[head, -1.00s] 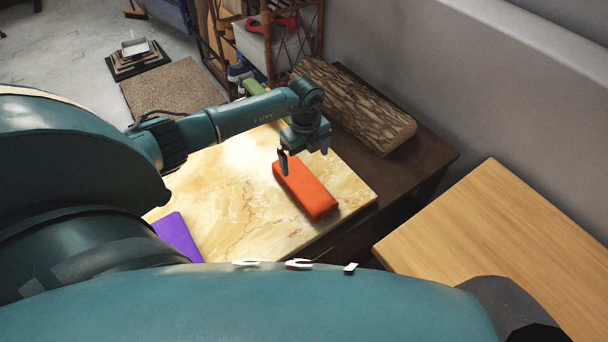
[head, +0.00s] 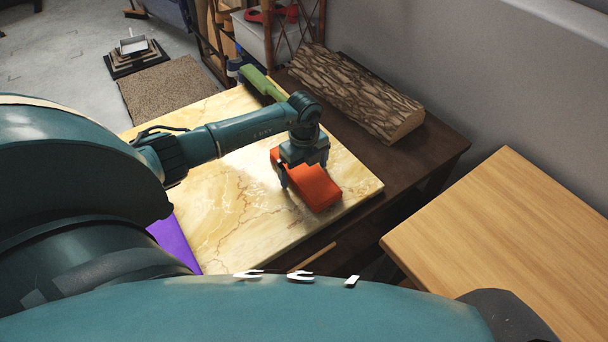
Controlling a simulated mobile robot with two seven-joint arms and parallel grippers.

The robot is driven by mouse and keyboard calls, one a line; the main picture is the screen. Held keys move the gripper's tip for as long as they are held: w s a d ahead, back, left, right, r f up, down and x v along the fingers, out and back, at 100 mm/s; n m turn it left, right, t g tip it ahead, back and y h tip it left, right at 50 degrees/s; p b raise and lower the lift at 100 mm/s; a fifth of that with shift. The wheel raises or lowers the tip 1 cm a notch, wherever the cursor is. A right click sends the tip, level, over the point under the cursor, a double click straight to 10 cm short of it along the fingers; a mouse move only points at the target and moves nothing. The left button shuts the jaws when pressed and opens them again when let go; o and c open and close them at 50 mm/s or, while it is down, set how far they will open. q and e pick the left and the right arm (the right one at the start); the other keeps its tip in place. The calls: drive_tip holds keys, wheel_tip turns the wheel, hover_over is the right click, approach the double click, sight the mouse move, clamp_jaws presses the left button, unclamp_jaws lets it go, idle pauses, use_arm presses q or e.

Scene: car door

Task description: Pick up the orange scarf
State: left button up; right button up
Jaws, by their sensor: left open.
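The orange scarf (head: 318,187) is a folded, block-like bundle lying on the pale marbled board (head: 225,205). My left gripper (head: 304,178) is open and low over the scarf, pointing down. One finger shows at the scarf's left side. The gripper hides the scarf's far part, and I cannot tell whether the fingers touch it. My right gripper is not in view.
The board lies on a dark wooden table (head: 420,165). A split log (head: 355,95) and a green object (head: 262,84) lie behind. A purple item (head: 172,243) is at the board's near left. A light wooden table (head: 510,235) stands at the right.

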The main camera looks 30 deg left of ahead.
use_arm(q)
drive_tip(key=shift+r, duration=0.1)
drive_tip(key=c, duration=1.1)
